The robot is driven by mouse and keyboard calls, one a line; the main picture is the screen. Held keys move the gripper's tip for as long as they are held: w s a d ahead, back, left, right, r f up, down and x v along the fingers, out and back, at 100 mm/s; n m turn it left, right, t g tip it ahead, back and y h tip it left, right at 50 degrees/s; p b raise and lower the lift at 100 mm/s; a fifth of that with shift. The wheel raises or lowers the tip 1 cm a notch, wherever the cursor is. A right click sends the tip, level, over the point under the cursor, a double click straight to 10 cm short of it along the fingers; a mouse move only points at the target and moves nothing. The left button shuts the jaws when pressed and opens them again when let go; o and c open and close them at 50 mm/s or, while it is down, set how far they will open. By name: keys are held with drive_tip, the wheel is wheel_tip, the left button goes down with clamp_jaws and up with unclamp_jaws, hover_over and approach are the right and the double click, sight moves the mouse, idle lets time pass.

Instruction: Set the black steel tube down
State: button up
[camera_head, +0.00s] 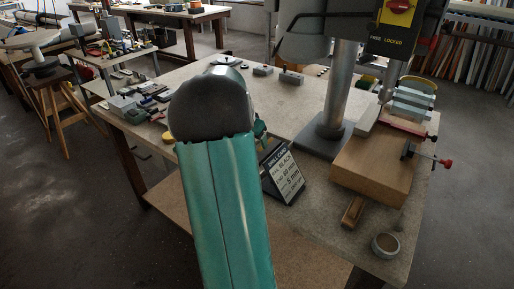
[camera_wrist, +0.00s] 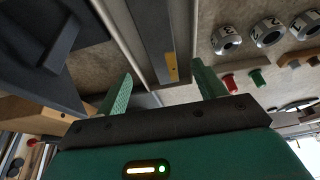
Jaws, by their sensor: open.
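In the wrist view, my gripper (camera_wrist: 163,74) is open, with its two green fingers spread apart. A long dark grey bar (camera_wrist: 150,35), which looks like the black steel tube, runs from the top edge toward the gap between the fingers. It has a small yellow label near its close end. A gap shows on each side between bar and fingers; whether its close end lies between them is hard to tell. In the head view my green arm hides the gripper and most of the bar's surroundings.
A workbench (camera_head: 225,75) carries a drill press column (camera_head: 341,85), a wooden block (camera_head: 372,170), a small round cup (camera_head: 385,246) and a dark sign reading BLACK (camera_head: 284,172). Numbered metal cylinders (camera_wrist: 268,33) and red and green pieces (camera_wrist: 257,78) lie right of the bar.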

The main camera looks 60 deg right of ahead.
drive_tip(key=shift+v, duration=1.55)
drive_tip(key=w+a+r+n+t+y, duration=0.1)
drive_tip(key=w+a+r+n, duration=0.2)
drive_tip(key=a, duration=0.7)
drive_tip(key=w+a+r+n+t, duration=0.2)
drive_tip(key=w+a+r+n, duration=0.1)
drive_tip(key=a, duration=0.7)
drive_tip(key=w+a+r+n+t+y, duration=0.1)
drive_tip(key=w+a+r+n, duration=0.2)
drive_tip(key=a, duration=0.6)
drive_tip(key=s+a+n+t+y, duration=0.1)
drive_tip(key=s+a+n, duration=0.4)
drive_tip(key=a, duration=0.7)
drive_tip(key=s+a+n+t+y, duration=0.1)
drive_tip(key=s+a+n, duration=0.4)
drive_tip(key=a, duration=0.7)
drive_tip(key=shift+s+f+n, duration=0.2)
drive_tip(key=shift+f+n, duration=0.1)
drive_tip(key=shift+n, duration=0.1)
drive_tip(key=shift+a, duration=0.1)
